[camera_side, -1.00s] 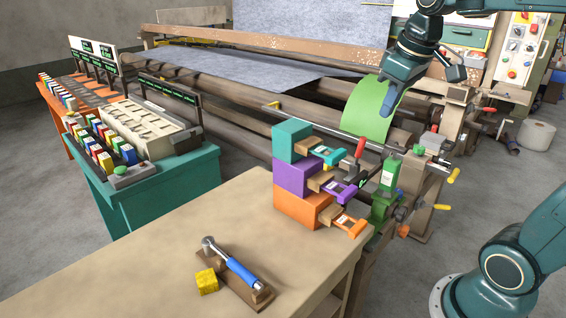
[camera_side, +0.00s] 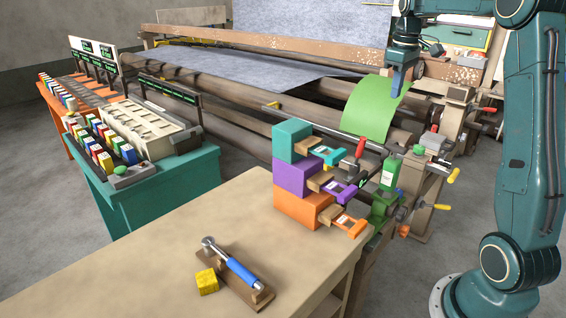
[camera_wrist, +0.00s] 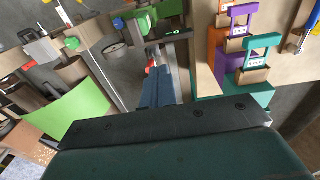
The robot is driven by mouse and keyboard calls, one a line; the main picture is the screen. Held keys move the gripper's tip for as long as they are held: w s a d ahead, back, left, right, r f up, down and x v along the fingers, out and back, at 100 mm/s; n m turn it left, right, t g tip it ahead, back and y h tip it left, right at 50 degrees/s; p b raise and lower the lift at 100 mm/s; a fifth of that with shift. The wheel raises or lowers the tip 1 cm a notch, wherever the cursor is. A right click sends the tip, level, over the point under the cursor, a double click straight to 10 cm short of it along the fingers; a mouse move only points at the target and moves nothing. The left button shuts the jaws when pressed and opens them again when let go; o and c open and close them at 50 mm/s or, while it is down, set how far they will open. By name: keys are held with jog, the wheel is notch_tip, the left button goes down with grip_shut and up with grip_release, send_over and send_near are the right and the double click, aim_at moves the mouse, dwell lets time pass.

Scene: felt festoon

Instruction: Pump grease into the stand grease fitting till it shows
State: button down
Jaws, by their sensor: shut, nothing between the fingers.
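My gripper (camera_side: 396,92) is shut and empty, pointing down in front of the green felt sheet. In the wrist view its blue fingers (camera_wrist: 157,88) are together. A green bottle-like unit (camera_side: 389,172) with a white label stands on the machine's near end, below the gripper. A green block-like part (camera_side: 383,205) sits under it. A red-handled lever (camera_side: 360,148) is just left of the bottle. A blue-handled tool (camera_side: 241,271) with a metal head lies on a wooden rest on the bench. I cannot make out a grease fitting or any grease.
Teal (camera_side: 291,139), purple (camera_side: 294,177) and orange (camera_side: 300,208) boxes with handled tools are stacked at the bench corner. A yellow block (camera_side: 207,281) lies on the bench. The green felt (camera_side: 371,108) hangs over the roller near my gripper. The bench middle is clear.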

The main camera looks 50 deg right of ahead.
send_over(396, 146)
notch_tip(396, 146, down, 3)
jog(key=shift+r+g+y, duration=0.2)
jog(key=shift+g+y, duration=0.1)
notch_tip(396, 146, down, 14)
dwell(0.9)
jog(key=shift+a, duration=0.1)
jog(key=shift+f, duration=1.4)
notch_tip(396, 146, up, 14)
jog(key=shift+r, duration=0.25)
